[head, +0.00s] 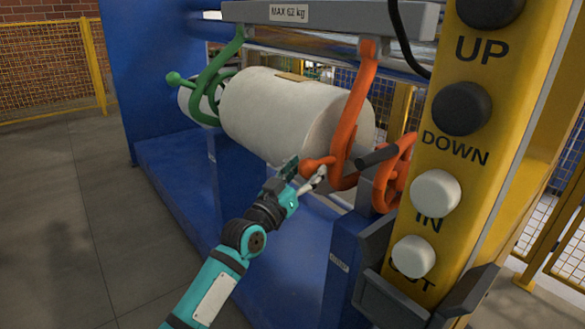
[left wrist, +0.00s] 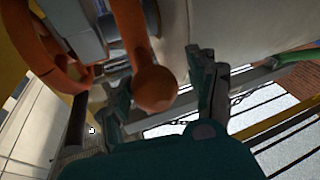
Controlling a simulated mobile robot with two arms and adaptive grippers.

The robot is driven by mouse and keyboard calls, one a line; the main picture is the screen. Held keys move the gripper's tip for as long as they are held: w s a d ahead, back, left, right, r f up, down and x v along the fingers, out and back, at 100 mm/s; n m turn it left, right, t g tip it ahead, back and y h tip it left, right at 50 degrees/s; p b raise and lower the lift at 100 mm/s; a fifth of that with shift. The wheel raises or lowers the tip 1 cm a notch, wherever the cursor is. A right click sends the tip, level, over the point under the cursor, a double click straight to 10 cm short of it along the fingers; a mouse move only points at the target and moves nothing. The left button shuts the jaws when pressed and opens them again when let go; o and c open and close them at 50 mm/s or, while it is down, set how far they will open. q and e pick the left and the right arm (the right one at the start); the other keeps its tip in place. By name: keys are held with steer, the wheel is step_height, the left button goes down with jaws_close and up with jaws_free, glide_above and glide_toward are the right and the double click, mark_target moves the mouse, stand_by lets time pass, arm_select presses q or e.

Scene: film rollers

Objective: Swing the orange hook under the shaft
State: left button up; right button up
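The orange hook (head: 354,112) hangs from the grey lifting bar (head: 330,15) at the right end of the white roll (head: 290,112). Its lower end carries a round orange knob (head: 309,168). A dark shaft end (head: 379,155) sticks out just right of the hook. My left gripper (head: 304,178) is at the knob. In the left wrist view the knob (left wrist: 155,88) lies between the two spread fingers (left wrist: 168,95), with a gap to the right finger; contact with the left finger cannot be told. My right gripper is not in view.
A green hook (head: 212,85) hangs at the roll's left end. A yellow control post (head: 465,130) with UP, DOWN, IN and OUT buttons stands close on the right. The blue machine frame (head: 185,175) lies under the roll. Open floor (head: 75,230) is at the left.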

arm_select(q)
steer(key=shift+o, duration=0.3)
steer(key=shift+s+d+r, duration=0.1)
steer(key=shift+s+r, duration=0.05)
steer(key=shift+s, duration=0.2)
steer(key=shift+s+a, duration=0.15)
steer(key=shift+a, duration=0.05)
steer(key=v, duration=1.1)
steer(key=shift+s+a, duration=0.2)
steer(key=shift+a, duration=0.2)
